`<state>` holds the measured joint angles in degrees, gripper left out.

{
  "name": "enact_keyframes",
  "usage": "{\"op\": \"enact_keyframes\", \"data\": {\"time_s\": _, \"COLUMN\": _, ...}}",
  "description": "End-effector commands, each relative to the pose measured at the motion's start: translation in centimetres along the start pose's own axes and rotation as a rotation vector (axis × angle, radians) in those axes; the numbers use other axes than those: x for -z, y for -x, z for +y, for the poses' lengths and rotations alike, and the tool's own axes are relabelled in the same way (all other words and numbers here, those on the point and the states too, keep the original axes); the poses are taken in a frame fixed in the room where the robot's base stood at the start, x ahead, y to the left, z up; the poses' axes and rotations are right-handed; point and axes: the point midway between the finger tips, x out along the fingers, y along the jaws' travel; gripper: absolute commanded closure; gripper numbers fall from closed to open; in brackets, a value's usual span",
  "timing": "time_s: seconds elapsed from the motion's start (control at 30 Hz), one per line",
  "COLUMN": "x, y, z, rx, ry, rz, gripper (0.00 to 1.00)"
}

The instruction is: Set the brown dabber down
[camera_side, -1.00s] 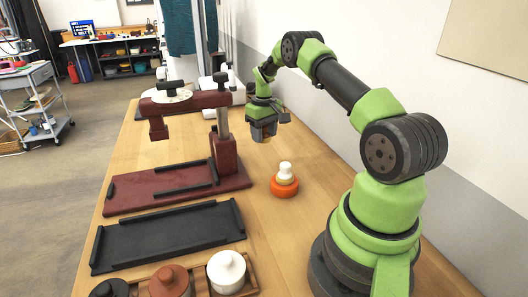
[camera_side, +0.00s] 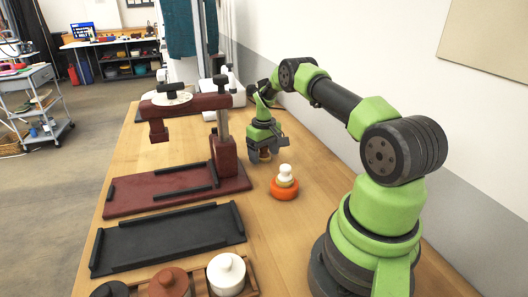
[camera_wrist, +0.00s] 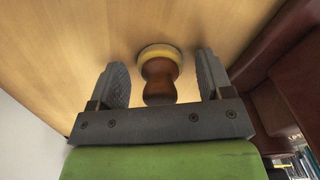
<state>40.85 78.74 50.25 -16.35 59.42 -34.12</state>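The brown dabber (camera_wrist: 160,75) has a dark brown waisted handle and a pale yellow pad end. In the wrist view it is between the two fingers of my gripper (camera_wrist: 162,62), with a visible gap on each side. Its pad end appears to be against the wooden tabletop. In the side view my gripper (camera_side: 266,153) is low over the table, with the dabber (camera_side: 265,155) partly hidden between its fingers. My gripper is open around the dabber.
A white-knobbed piece on an orange round base (camera_side: 285,190) stands close in front of my gripper. A dark red press (camera_side: 222,160) is to the left, with a black tray (camera_side: 165,238) nearer. Lidded pots (camera_side: 226,274) stand in a wooden rack at the front. The wall is at right.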

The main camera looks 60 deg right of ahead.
Motion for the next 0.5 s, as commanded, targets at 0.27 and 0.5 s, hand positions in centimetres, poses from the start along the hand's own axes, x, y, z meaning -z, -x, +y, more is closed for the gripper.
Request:
{"op": "enact_keyframes", "data": {"time_s": 0.27, "x": 0.0, "y": 0.2, "z": 0.0, "rx": 0.0, "ry": 0.0, "rz": 0.001, "gripper": 0.28}}
{"op": "enact_keyframes", "data": {"time_s": 0.5, "x": 0.1, "y": 3.9, "z": 0.0, "rx": -0.001, "ry": 0.0, "rz": 0.004, "gripper": 0.28}}
